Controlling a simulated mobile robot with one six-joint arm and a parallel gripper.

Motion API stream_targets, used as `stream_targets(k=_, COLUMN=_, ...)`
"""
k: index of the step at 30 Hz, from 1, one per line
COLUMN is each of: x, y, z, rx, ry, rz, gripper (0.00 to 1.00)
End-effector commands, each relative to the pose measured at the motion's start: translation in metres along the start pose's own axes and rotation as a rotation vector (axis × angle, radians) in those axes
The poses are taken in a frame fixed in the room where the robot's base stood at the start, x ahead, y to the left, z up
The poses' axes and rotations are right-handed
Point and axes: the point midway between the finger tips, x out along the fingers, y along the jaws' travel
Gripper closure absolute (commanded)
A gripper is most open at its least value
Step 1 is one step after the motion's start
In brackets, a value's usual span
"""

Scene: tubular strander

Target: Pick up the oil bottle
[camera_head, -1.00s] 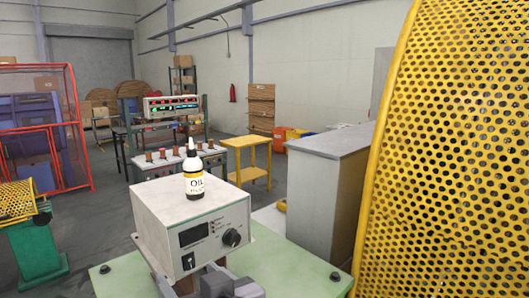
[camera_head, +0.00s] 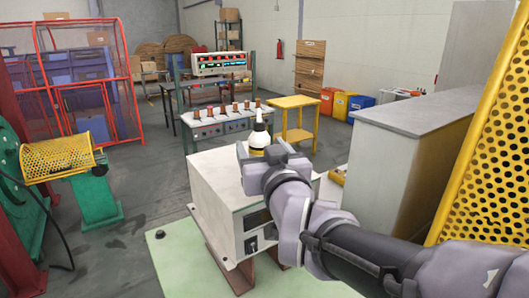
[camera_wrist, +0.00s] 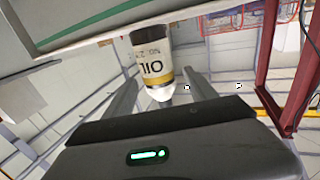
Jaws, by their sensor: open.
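A yellow perforated guard (camera_head: 490,150) rises at the right. A grey cabinet (camera_head: 410,150) stands beside my arm. Behind the box are a bench with several bobbins (camera_head: 220,125) and a yellow table (camera_head: 296,104). Open floor lies to the left of the box.

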Motion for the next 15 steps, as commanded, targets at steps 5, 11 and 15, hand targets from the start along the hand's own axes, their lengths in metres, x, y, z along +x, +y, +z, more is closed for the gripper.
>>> stream_targets(k=5, x=0.035, y=0.001, z=-0.001, rx=0.000, ry=-0.003, rz=0.000, gripper=0.35)
stream_targets(k=11, x=0.045, y=0.001, z=-0.002, rx=0.000, ry=-0.001, rz=0.000, gripper=0.35)
stream_targets(k=15, x=0.045, y=0.001, z=-0.002, rx=0.000, ry=-0.001, rz=0.000, gripper=0.44)
